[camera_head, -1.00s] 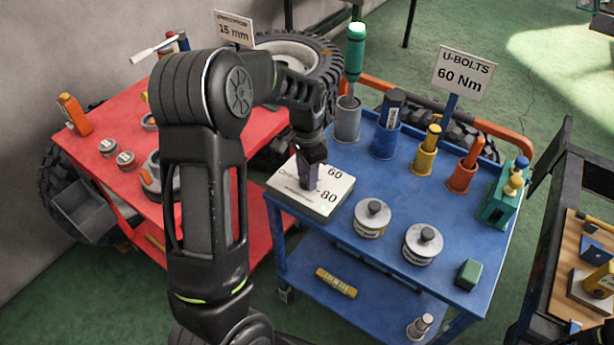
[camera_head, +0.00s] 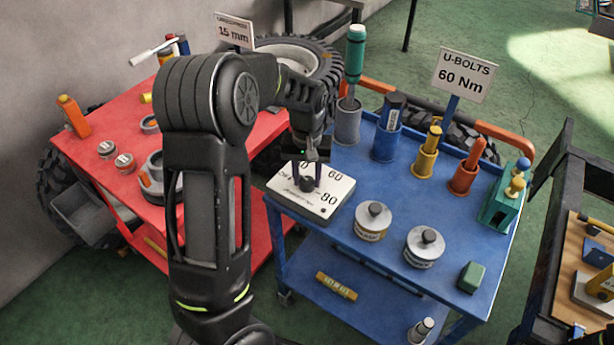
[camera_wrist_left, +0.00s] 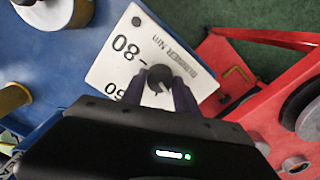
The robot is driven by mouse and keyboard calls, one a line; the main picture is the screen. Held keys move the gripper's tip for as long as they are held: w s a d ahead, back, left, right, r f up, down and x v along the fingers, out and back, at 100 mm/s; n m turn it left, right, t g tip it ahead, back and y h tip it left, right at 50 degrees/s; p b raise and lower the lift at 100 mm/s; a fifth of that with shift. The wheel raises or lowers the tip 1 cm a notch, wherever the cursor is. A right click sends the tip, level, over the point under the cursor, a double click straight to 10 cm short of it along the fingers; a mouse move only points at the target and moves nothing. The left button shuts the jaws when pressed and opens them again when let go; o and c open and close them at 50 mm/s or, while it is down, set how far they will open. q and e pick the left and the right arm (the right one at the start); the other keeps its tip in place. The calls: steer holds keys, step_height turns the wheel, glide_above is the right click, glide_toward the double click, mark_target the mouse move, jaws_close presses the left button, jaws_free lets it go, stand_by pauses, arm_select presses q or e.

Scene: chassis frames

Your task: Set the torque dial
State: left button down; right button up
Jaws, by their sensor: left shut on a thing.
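The torque dial plate (camera_head: 325,205) is a white tile with black numbers, 60 and 80 among them, at the near left corner of the blue cart (camera_head: 345,245). Its dark round knob (camera_head: 307,185) stands near the middle of the tile. My left gripper (camera_head: 307,181) points down with its two purple fingers on either side of the knob, shut on it. The wrist view shows the knob (camera_wrist_left: 160,76) between the fingers, with the 80 beside it. I cannot tell which number the knob points to. My right gripper is out of view.
A sign (camera_head: 464,75) reads U-BOLTS 60 Nm. Two lidded tins (camera_head: 372,222) and a green block (camera_head: 472,277) stand to the right of the dial. Cups with tools (camera_head: 388,140) line the back. A red cart (camera_head: 105,180) stands at the left.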

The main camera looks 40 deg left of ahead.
mark_target(307, 181)
arm_select(q)
steer(key=shift+n, duration=1.7)
steer(key=c, duration=0.9)
jaws_free()
steer(key=shift+r, duration=0.1)
step_height(307, 181, up, 8)
steer(key=shift+f, duration=0.15)
